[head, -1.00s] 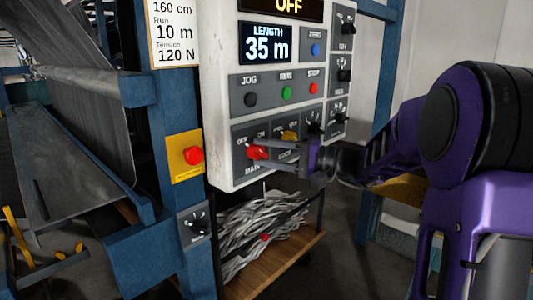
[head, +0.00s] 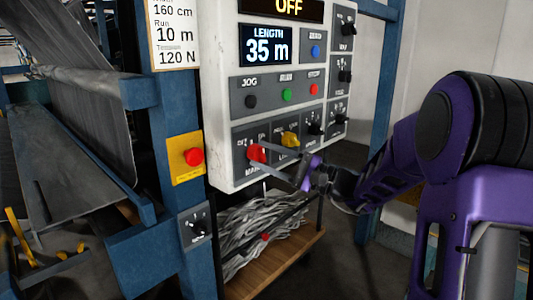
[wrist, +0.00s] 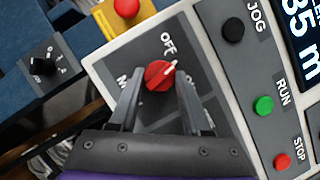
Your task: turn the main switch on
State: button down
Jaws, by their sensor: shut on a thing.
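The main switch (head: 256,153) is a red rotary knob at the lower left of the white control panel. My gripper (head: 263,152) is shut on it, one finger on each side, and its hand is rolled. In the wrist view the red knob (wrist: 158,77) sits between the fingertips of my gripper (wrist: 157,85). Its pale pointer mark points up and right, just beside the OFF lettering. The display (head: 288,7) at the panel's top reads OFF.
A yellow selector (head: 290,139) sits right beside the main switch, with black knobs (head: 315,127) farther right. Above are the black JOG button (head: 251,101), a green button (head: 286,95) and a red button (head: 314,90). A red button on a yellow plate (head: 193,157) is to the left.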

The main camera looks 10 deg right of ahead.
jog(key=m+t+p, duration=0.2)
jog(key=m, duration=0.2)
jog(key=m+t+h+p, duration=0.1)
jog(key=m+p, duration=0.1)
jog(key=m, duration=0.2)
jog(key=shift+s+a+m+t, duration=0.1)
jog(key=shift+m+t, duration=0.2)
jog(key=shift+t, duration=0.1)
jog(key=shift+s+a+f+m+t+h+p, duration=0.1)
jog(key=shift+m+t+h+p, duration=0.4)
jog(key=shift+m, duration=0.6)
jog(key=shift+f+m+t+h+p, duration=0.1)
jog(key=shift+m+t+h+p, duration=0.25)
jog(key=shift+m+p, duration=0.6)
jog(key=shift+s+a+m+t+h+p, duration=0.1)
jog(key=shift+m+t+h+p, duration=0.3)
jog(key=shift+m, duration=1.15)
jog(key=shift+c, duration=1.8)
grip_release()
jog(key=shift+y, duration=0.25)
jog(key=shift+d+f, duration=0.1)
jog(key=shift+d, duration=0.05)
jog(key=b+v, duration=0.1)
jog(key=v, duration=1.6)
jog(key=shift+b, duration=0.4)
jog(key=shift+s+f, duration=0.1)
jog(key=shift+s, duration=0.05)
